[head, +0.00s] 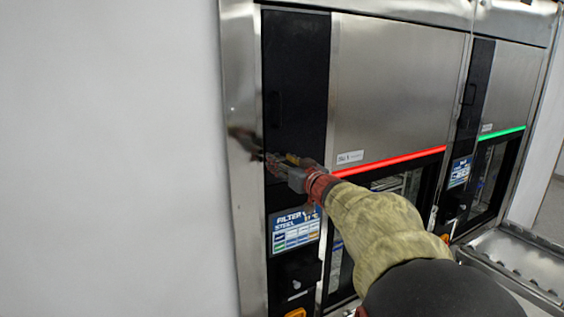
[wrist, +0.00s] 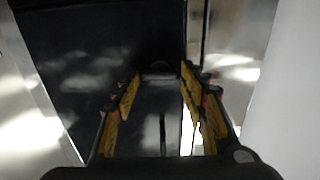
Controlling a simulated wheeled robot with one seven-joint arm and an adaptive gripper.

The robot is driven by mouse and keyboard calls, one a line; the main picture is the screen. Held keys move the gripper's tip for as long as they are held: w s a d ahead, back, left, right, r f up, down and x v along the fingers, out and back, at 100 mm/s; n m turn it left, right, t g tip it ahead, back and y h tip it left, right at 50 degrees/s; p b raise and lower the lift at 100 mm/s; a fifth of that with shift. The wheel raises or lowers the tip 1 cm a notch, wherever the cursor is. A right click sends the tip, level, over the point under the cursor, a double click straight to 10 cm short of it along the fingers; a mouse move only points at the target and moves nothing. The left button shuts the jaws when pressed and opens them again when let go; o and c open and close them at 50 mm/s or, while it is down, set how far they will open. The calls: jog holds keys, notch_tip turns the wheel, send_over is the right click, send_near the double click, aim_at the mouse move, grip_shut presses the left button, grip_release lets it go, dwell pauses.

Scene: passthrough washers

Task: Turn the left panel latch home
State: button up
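The left panel (head: 296,60) is a tall black strip on the left washer. A dark, upright handle-like part (head: 275,108) shows on it above my gripper; I cannot tell if it is the latch. My gripper (head: 272,163) is in front of the panel at mid height, beside the steel frame at left. In the wrist view my gripper (wrist: 159,90) has its yellow-padded fingers apart. A dark rounded part (wrist: 159,69) shows between and beyond the tips, too dark to identify. Contact is not clear. My gripper hides part of the panel.
The left washer has a red light bar (head: 390,163); the right washer has a green one (head: 502,133). A filter label screen (head: 296,232) is below my gripper. A white wall (head: 110,150) fills the left. A steel conveyor or tray (head: 520,262) stands at lower right.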

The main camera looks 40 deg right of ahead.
jog(key=c, duration=0.8)
jog(key=shift+o, duration=0.2)
jog(key=shift+n, duration=0.3)
jog(key=n+b, duration=0.3)
jog(key=n, duration=0.2)
jog(key=n+b, duration=0.3)
jog(key=n, duration=0.3)
jog(key=n+b, duration=0.3)
jog(key=n, duration=0.3)
jog(key=shift+a+f, duration=0.2)
jog(key=shift+f, duration=0.1)
jog(key=shift+n, duration=0.3)
jog(key=o, duration=1.1)
